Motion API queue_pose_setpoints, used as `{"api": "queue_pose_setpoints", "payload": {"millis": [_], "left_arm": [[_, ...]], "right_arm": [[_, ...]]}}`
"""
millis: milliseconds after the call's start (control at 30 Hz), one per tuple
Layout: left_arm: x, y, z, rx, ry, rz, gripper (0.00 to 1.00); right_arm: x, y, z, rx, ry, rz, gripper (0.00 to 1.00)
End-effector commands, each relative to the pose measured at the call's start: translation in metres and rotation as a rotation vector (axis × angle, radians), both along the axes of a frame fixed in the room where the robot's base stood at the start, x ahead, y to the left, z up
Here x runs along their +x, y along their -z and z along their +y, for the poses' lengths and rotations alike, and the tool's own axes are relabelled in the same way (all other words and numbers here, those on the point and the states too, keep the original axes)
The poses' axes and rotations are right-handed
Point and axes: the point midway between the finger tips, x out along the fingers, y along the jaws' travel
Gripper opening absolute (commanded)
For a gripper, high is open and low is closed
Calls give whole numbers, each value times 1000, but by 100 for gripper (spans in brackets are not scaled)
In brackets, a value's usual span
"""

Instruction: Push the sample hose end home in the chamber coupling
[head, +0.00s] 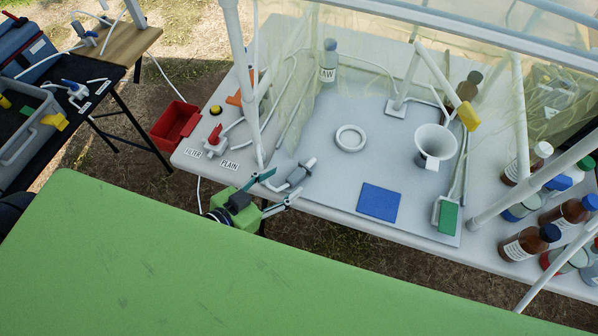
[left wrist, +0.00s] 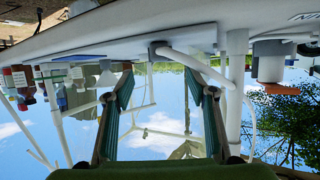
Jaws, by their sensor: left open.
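My left gripper (head: 284,183), with a green body and teal finger pads, is at the near edge of the white table (head: 320,200). Its fingers are apart, with nothing seen held between them. A grey cylindrical fitting (head: 297,177) with a pale tip lies just beyond the fingertips; I cannot tell whether it is the chamber coupling or includes the hose end. In the left wrist view, which looks upside down, the open left gripper (left wrist: 162,100) faces a white hose (left wrist: 200,68) that meets a dark round fitting (left wrist: 157,48). Seating depth cannot be told. My right gripper is not seen.
A red-handled valve (head: 215,139) stands at the table's left by FILTER and PLAIN labels. White frame posts (head: 244,75) and clear sheeting surround the work area. A white ring (head: 350,138), blue pad (head: 379,202) and white funnel (head: 435,144) are inside. Several bottles stand right.

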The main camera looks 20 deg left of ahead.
Motion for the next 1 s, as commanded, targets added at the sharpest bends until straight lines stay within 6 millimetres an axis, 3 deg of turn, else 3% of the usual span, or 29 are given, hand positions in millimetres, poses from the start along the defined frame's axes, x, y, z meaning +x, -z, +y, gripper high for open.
{"api": "queue_pose_setpoints", "payload": {"millis": [700,1000], "left_arm": [[60,31,-26,-1,0,-1,51],[63,34,-28,-1,1,1,51]], "right_arm": [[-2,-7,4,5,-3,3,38],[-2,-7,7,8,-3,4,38]]}}
